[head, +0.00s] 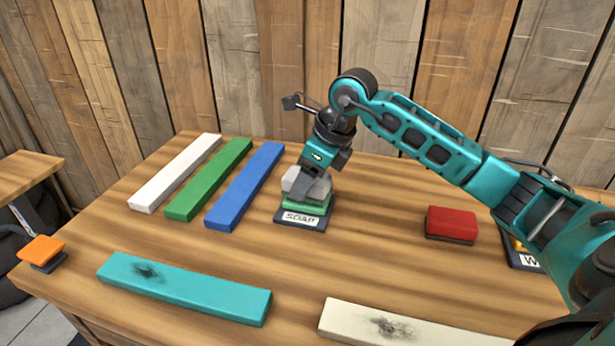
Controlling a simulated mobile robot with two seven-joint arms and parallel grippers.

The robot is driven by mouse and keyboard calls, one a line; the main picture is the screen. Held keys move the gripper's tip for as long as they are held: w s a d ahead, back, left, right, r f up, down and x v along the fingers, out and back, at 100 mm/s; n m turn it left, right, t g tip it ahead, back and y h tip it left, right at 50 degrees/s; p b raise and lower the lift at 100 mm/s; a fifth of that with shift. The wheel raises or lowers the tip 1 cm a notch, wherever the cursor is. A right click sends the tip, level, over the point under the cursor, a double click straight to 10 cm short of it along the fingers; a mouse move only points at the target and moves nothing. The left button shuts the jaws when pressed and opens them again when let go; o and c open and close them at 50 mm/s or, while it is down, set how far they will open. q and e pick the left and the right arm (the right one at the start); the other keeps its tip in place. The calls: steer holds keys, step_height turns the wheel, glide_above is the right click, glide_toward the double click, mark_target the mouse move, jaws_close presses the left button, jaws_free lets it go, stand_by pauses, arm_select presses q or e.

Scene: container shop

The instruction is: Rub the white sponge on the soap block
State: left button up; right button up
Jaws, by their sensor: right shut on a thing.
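The green soap block (316,209) sits on a dark holder (303,219) labelled SOAP, near the middle of the table. My right gripper (308,188) points down over it and is shut on the white sponge (322,189), which looks light grey here. The sponge is right on top of the soap block and seems to touch it. The gripper fingers hide part of the sponge and soap. My left gripper is not in view.
White (176,172), green (209,179) and blue (245,186) bars lie left of the soap. Smudged teal (205,290) and cream (390,328) bars lie in front. A red sponge (452,224) is right, partly below my arm; an orange one (43,249) is far left.

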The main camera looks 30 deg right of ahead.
mark_target(296, 173)
steer(key=shift+f+b, duration=0.3)
steer(key=shift+f, duration=0.15)
steer(key=shift+f, duration=0.1)
stand_by(1.1)
steer(key=shift+r+p, duration=1.2)
steer(key=shift+r, duration=0.4)
steer(key=shift+r+p, duration=1.5)
steer(key=shift+r, duration=0.5)
